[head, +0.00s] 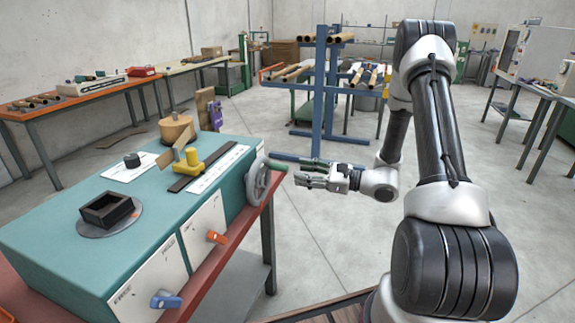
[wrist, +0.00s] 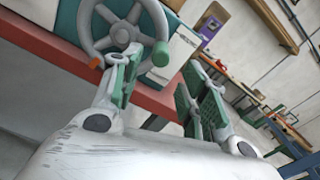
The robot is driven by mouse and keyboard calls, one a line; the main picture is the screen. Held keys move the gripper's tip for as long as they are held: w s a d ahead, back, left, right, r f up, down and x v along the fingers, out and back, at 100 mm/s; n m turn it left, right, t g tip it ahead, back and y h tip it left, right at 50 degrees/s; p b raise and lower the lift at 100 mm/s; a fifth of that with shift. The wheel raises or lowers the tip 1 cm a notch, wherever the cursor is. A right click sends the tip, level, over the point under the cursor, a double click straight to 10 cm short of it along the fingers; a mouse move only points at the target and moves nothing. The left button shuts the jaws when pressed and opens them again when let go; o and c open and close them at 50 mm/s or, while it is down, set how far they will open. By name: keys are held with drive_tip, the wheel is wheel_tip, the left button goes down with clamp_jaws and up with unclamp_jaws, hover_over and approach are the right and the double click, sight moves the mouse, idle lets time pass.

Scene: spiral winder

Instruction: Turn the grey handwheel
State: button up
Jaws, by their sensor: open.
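The grey handwheel (head: 262,181) is on the right end of the teal winder (head: 150,197). It has spokes and a round rim, seen edge-on in the head view. My gripper (head: 300,172) is just right of the wheel in the head view. In the wrist view my gripper (wrist: 158,85) is open, its green-padded fingers apart with nothing between them. The left finger overlaps the wheel's lower right rim in the picture; I cannot tell if they touch.
An orange lever (head: 215,237) and a blue lever (head: 165,299) stick out of the winder's front. A red bench edge (wrist: 150,97) runs below the wheel. A blue rack (head: 322,85) with tubes stands behind.

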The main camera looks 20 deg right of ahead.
sight(288, 169)
drive_tip(key=x, duration=0.7)
drive_tip(key=shift+w+a+r, duration=0.2)
drive_tip(key=shift+a+r, duration=0.1)
drive_tip(key=shift+a, duration=0.05)
clamp_jaws()
